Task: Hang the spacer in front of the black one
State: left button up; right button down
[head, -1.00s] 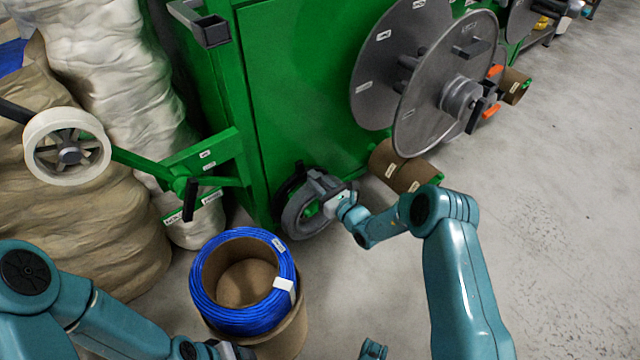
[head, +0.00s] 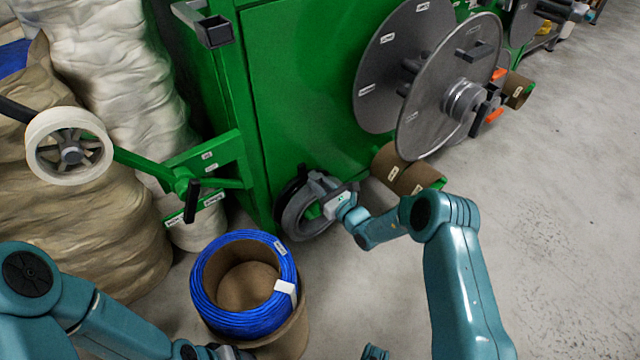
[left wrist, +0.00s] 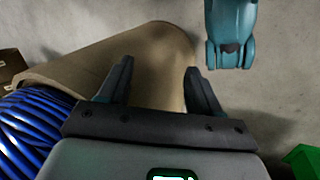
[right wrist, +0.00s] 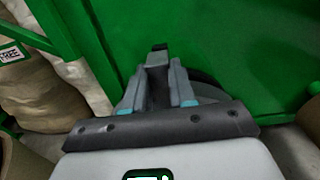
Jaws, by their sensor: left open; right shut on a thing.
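The grey ring-shaped spacer (head: 296,219) is low in front of the green machine. My right gripper (head: 333,200) is shut on a grey block-like part at its upper right; in the right wrist view the fingers (right wrist: 160,92) close on this part. The black spacer (head: 286,192) shows as a dark curved edge just behind the grey one, against the machine; most of it is hidden. I cannot tell whether the two touch. My left gripper, at the bottom of the head view (head: 232,352), is open and empty beside the cardboard tube in the left wrist view (left wrist: 157,88).
A blue cable coil (head: 203,292) sits on the cardboard tube (head: 292,335) in front of the machine. The green machine (head: 300,100) carries large grey discs (head: 440,95) above right. Brown rolls (head: 400,172) lie right of the spacer. The floor to the right is clear.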

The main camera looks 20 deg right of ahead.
jog(key=shift+f+b, duration=0.45)
dwell(0.5)
jog(key=shift+c, duration=0.4)
grip_release()
dwell(0.5)
jog(key=shift+r+p, duration=1.95)
jog(key=shift+r, duration=0.55)
jog(key=shift+p+v, duration=1.05)
jog(key=shift+v, duration=0.6)
dwell(0.5)
jog(key=p+v, duration=0.4)
jog(key=v, duration=0.5)
jog(key=shift+s+d, duration=0.15)
jog(key=shift+s, duration=0.25)
dwell(0.4)
